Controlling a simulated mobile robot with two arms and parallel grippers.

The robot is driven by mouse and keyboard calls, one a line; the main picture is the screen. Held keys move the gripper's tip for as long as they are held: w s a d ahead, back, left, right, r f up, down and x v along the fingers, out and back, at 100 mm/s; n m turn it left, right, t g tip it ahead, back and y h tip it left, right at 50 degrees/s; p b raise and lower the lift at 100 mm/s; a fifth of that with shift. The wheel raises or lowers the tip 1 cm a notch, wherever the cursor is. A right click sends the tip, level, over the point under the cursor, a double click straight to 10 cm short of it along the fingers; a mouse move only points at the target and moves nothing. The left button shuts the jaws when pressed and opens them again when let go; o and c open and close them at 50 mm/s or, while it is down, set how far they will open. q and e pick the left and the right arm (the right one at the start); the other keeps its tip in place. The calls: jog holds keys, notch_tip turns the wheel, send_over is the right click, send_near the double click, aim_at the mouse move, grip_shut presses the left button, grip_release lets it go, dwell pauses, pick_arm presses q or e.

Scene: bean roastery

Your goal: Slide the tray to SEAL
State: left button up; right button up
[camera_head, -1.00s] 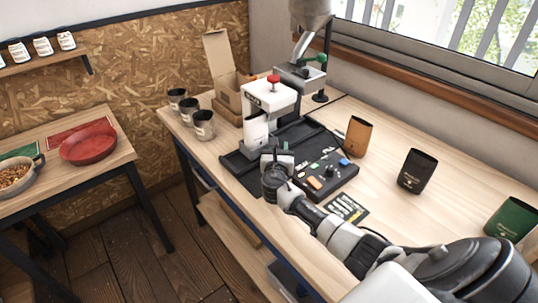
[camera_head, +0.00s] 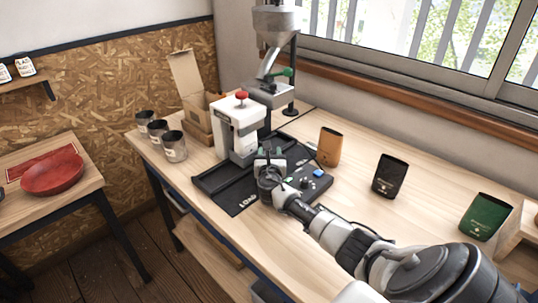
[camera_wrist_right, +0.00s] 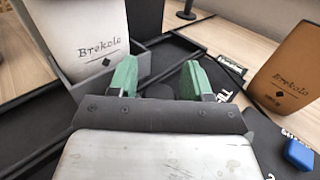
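In the head view the white sealing machine (camera_head: 226,137) with a red knob stands at the back of a black base (camera_head: 215,182), and the word LOAD shows on the base's near part. My right gripper (camera_head: 270,163) is low over the base, in front of the machine. Its green fingertips (camera_wrist_right: 160,78) are apart beside the tray, with no held object visible between them. The SEAL mark is not readable. My left gripper is out of view.
A brown pouch (camera_head: 329,146), a black pouch (camera_head: 389,176) and a green pouch (camera_head: 486,217) stand to the right on the table. Metal cups (camera_head: 175,147) and an open cardboard box (camera_head: 197,105) are at the left. A grinder (camera_head: 275,40) stands behind.

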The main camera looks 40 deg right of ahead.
jog(key=shift+o, duration=0.5)
jog(key=shift+r, duration=0.1)
jog(key=shift+r, duration=0.3)
jog(key=s+d+r+p, duration=0.1)
jog(key=s+d+r, duration=0.3)
jog(key=s+r, duration=0.6)
jog(key=shift+s+p, duration=0.4)
jog(key=shift+s, duration=0.1)
jog(key=shift+r, duration=0.15)
